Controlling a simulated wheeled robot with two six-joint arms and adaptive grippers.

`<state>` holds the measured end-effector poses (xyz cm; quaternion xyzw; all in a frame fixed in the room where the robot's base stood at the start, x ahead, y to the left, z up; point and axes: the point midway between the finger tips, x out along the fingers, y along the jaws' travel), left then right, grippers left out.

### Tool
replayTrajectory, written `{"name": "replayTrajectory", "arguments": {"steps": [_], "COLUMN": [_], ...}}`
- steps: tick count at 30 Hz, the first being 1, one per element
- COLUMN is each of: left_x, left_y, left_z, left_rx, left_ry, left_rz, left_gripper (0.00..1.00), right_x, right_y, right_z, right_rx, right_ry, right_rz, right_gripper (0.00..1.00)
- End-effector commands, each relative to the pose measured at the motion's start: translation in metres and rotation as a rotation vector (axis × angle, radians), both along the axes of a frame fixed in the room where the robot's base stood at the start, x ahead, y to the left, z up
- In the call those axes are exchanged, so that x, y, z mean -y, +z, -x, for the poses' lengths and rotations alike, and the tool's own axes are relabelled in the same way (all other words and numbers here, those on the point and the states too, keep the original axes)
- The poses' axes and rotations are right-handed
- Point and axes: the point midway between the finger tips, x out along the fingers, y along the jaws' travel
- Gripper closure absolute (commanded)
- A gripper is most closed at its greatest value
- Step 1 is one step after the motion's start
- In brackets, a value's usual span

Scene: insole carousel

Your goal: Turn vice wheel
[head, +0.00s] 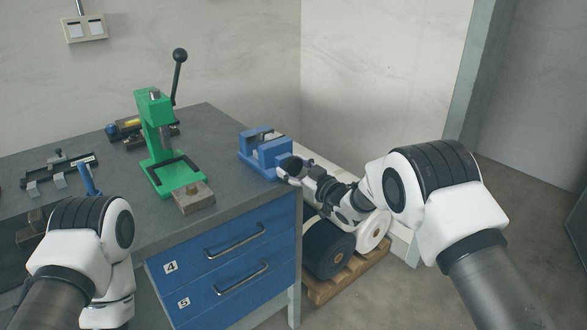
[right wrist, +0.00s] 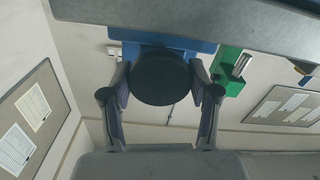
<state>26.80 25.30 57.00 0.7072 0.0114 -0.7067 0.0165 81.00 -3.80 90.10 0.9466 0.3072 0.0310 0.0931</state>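The blue vice (head: 262,153) stands at the right end of the grey workbench. Its black round wheel (head: 291,165) faces the right side, toward my right arm. In the right wrist view the wheel (right wrist: 161,78) sits between the two fingers of my right gripper (right wrist: 160,80), with a fingertip against each side. In the head view my right gripper (head: 296,171) reaches the wheel from the right, and its fingers are small and partly hidden. My left arm shows at the lower left; its gripper is not seen.
A green press (head: 158,150) with a black lever stands left of the vice, a metal block (head: 194,198) before it. Blue drawers (head: 235,262) are below the bench top (head: 110,192). Black and white rolls (head: 328,248) lie on a wooden pallet (head: 345,274) under my right arm.

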Motion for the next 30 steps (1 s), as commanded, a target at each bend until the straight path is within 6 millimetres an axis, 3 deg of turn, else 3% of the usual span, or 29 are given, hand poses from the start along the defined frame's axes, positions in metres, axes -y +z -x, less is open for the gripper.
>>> {"name": "replayTrajectory", "arguments": {"steps": [14,30], "left_x": [0.0,0.0], "left_y": [0.005,0.027], "left_z": [0.0,0.0], "left_rx": [0.0,0.0], "left_ry": [0.0,0.0], "left_rz": [0.0,0.0], "left_gripper": [0.44,0.44], "right_x": [0.0,-0.001], "right_y": [0.0,-0.001], "right_z": [0.0,0.001], "right_rx": [-0.037,-0.254], "right_ry": [0.0,0.001], "right_rz": [-0.045,-0.343], "right_gripper": [0.74,0.74]}}
